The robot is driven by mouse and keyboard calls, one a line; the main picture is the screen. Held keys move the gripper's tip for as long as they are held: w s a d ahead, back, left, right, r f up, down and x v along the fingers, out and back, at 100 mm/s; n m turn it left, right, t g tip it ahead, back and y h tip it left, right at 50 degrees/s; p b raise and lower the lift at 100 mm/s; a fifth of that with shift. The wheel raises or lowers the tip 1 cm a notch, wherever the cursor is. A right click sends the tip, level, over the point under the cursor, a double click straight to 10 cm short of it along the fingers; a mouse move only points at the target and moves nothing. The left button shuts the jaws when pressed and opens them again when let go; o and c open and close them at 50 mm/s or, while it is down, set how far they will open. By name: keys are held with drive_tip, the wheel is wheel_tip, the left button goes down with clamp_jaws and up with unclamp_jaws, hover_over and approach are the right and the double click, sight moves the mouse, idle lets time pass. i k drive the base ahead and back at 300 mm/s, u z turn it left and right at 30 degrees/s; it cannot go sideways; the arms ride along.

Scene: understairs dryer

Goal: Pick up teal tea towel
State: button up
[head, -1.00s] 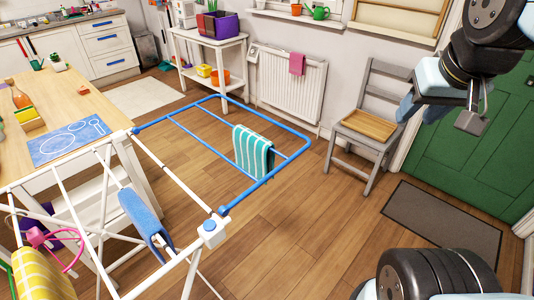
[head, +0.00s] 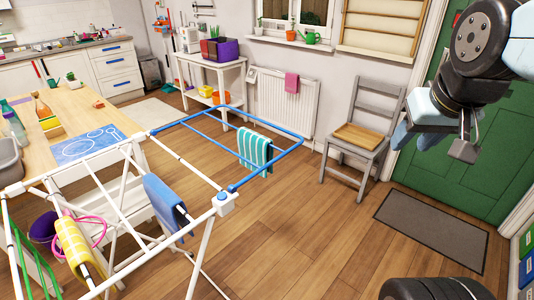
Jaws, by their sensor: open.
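The teal tea towel (head: 256,150), with white stripes, hangs folded over a blue rail at the far right end of the drying rack (head: 226,197). My gripper (head: 412,135) is at the upper right, partly hidden behind my arm links. It is open and empty, in front of the chair and green door and well apart from the towel. A blue cloth (head: 166,203) and a yellow checked cloth (head: 78,247) hang on the nearer white part of the rack.
A grey chair (head: 364,135) stands by the wall, right of the radiator (head: 286,100). A wooden table (head: 75,120) is at the left, behind the rack. A dark mat (head: 432,230) lies before the green door.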

sight(253, 146)
drive_tip(key=u, duration=0.2)
drive_tip(key=i, duration=0.9)
drive_tip(key=z, duration=0.1)
